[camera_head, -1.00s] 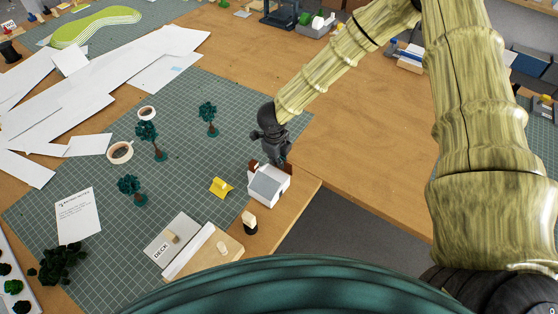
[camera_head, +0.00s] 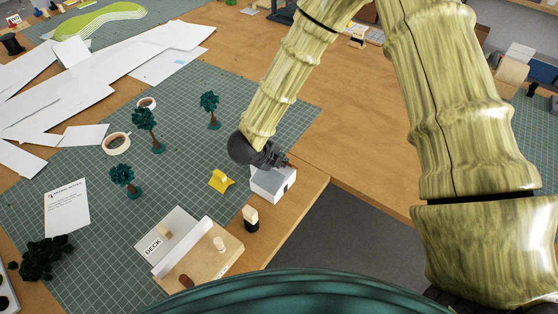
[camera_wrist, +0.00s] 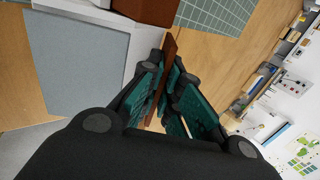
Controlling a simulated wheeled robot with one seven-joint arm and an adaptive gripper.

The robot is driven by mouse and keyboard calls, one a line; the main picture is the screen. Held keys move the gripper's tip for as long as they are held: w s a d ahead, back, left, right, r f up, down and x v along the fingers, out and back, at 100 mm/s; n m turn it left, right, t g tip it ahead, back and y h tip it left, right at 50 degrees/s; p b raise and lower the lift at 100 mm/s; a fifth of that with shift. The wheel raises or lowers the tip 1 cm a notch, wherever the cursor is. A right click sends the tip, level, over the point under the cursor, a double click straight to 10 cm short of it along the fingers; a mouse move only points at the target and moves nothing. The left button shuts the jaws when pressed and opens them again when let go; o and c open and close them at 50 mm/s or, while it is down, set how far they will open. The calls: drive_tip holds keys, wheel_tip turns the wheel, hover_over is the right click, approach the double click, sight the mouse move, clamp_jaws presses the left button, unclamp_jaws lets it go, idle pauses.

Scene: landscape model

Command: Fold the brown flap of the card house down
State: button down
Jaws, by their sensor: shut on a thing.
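The card house (camera_head: 273,187) stands near the front right edge of the green cutting mat, with white walls and a grey roof panel. Its grey panel (camera_wrist: 65,62) and a white wall also show in the wrist view. The brown flap (camera_wrist: 169,48) is a thin brown strip seen edge-on in the wrist view, between my fingers. My gripper (camera_wrist: 170,88) is shut on it, with a teal-padded finger on each side. In the head view my gripper (camera_head: 276,158) is low at the back of the house, tilted, and its fingertips are partly hidden.
A yellow folded card (camera_head: 221,181) stands left of the house. A small black and tan piece (camera_head: 251,218) stands in front. The deck model (camera_head: 205,249) is nearer, and dark green trees (camera_head: 145,120) stand left. The table edge is close on the right.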

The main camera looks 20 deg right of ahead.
idle(0.5)
drive_tip(key=c, duration=1.7)
unclamp_jaws()
drive_tip(key=v, duration=1.2)
drive_tip(key=shift+a, duration=0.1)
